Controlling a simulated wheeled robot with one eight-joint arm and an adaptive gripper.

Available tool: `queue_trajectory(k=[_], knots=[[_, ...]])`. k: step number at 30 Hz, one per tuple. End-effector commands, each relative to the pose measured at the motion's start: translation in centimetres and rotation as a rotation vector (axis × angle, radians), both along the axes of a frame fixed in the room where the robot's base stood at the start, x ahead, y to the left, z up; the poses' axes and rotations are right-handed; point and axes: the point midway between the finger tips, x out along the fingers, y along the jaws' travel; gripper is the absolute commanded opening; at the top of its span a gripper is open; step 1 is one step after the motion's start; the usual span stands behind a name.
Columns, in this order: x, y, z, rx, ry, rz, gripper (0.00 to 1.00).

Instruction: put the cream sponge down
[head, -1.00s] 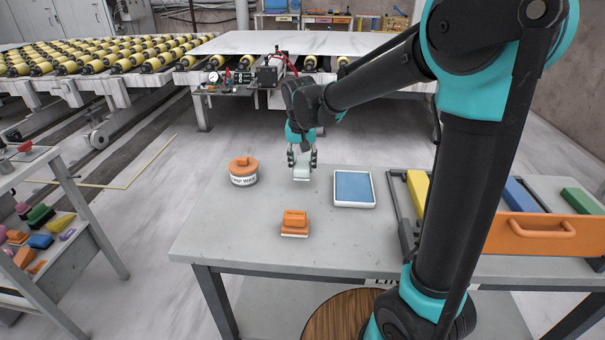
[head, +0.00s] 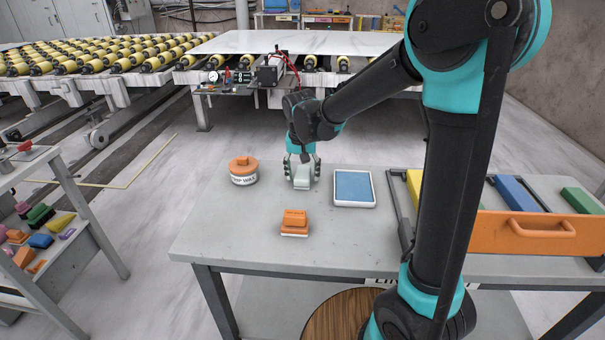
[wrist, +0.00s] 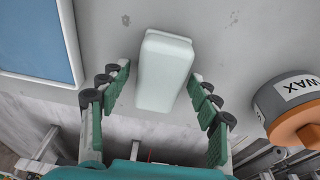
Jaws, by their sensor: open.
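The cream sponge (wrist: 165,72) is a pale, rounded block with a thin edge at its far end. It appears to lie flat on the grey worktable (head: 235,228), between the wax tin and the blue pad. In the head view the sponge (head: 301,181) is partly hidden by my fingers. My gripper (head: 302,167) is open just above and around it. In the wrist view its green-padded fingers stand on both sides of the sponge, with a visible gap on each side.
An orange-lidded wax tin (head: 244,172) stands left of the sponge. A blue pad in a white tray (head: 354,187) lies close on the right. An orange block (head: 294,221) sits in front. An orange-fronted drawer (head: 530,233) holds coloured blocks. The table's front left is bare.

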Motion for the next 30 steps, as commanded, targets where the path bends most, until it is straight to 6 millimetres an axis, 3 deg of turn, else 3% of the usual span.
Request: queue_trajectory(k=[8, 21, 30], knots=[[-0.1, 0.0, 1.1, 0.0, 0.0, 0.0, 0.62], [-1.6, 0.2, 9.2, 0.0, 0.0, 0.0, 0.62], [-2.1, 0.2, 11.9, 0.0, 0.0, 0.0, 0.62]])
